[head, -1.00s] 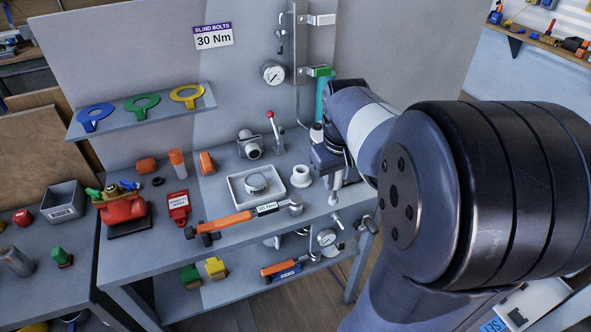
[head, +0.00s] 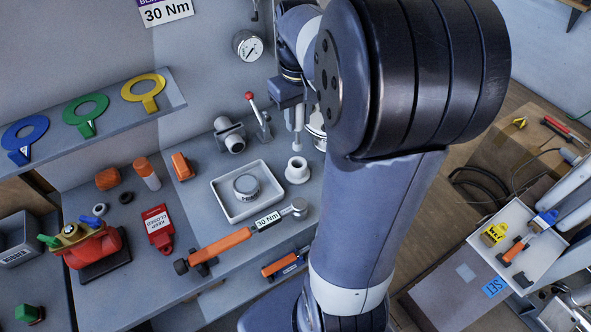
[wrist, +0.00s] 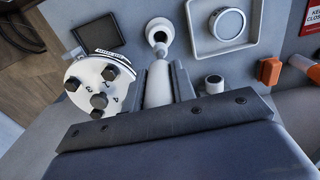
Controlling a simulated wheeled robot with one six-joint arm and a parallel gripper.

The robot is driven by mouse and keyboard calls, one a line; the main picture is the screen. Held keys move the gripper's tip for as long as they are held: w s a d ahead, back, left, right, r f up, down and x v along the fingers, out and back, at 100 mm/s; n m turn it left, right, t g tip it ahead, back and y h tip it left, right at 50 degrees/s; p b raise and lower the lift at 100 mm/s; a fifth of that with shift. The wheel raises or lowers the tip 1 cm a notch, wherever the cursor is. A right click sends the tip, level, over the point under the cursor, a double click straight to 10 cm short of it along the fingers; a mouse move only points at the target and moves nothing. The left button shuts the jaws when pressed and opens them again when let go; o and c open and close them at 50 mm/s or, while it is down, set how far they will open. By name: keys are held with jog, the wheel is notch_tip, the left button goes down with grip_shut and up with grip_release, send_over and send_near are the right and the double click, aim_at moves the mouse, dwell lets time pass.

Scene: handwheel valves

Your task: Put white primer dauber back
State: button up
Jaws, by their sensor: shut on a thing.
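In the wrist view my gripper (wrist: 164,85) is shut on the white primer dauber (wrist: 158,88), a pale cylinder that narrows away from me. In the head view my gripper (head: 298,112) points down behind the white round holder (head: 297,170), and the dauber (head: 298,140) shows as a pale shaft below it. The holder has a dark opening at its top and also shows in the wrist view (wrist: 159,27), just beyond the dauber's far end. I cannot tell whether the dauber touches it.
A round white flange (wrist: 100,84) with numbered bolts is close left of my jaws. A tray with a round tin (head: 246,186) stands left of the holder. A torque wrench (head: 240,236) lies along the bench front. A red-tipped lever (head: 258,118) rises behind.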

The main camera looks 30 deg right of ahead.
aim_at(297, 143)
notch_tip(297, 143, down, 10)
jog(key=shift+r, duration=0.15)
dwell(0.4)
jog(key=o, duration=1)
jog(key=shift+f, duration=0.2)
jog(key=r, duration=1.1)
jog(key=shift+d, duration=0.25)
jog(key=shift+f, duration=0.1)
